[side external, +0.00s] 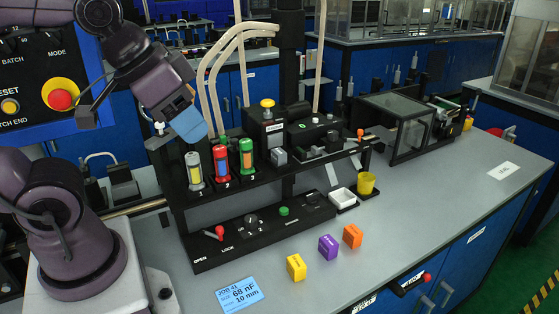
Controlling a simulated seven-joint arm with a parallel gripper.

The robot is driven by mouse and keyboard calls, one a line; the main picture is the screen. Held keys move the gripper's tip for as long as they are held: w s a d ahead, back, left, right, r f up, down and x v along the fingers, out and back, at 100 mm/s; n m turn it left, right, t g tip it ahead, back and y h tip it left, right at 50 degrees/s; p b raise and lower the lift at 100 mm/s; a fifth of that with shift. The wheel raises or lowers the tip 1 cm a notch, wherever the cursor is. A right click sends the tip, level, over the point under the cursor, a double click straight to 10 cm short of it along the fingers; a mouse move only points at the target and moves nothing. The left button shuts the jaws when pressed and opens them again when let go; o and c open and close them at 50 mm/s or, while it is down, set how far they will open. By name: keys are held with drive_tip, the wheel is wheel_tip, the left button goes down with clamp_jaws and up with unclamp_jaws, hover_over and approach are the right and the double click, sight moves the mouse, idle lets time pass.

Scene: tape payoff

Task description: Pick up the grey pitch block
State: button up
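A small grey block (279,156) sits on the black machine's upper deck, right of the three numbered spools; it is the only grey block I can make out, and I cannot read any marking on it. My gripper (186,122) is at the upper left, above and left of the spools, well apart from the grey block. A light-blue flat piece shows at its end; I cannot tell whether this is part of the gripper or something held. The fingers are not clear.
Yellow (296,267), purple (328,247) and orange (352,236) blocks stand on the grey bench in front of the machine. A white tray (343,199) and yellow cup (366,183) are behind them.

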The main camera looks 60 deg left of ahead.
idle(0.3)
drive_tip(key=o, duration=0.4)
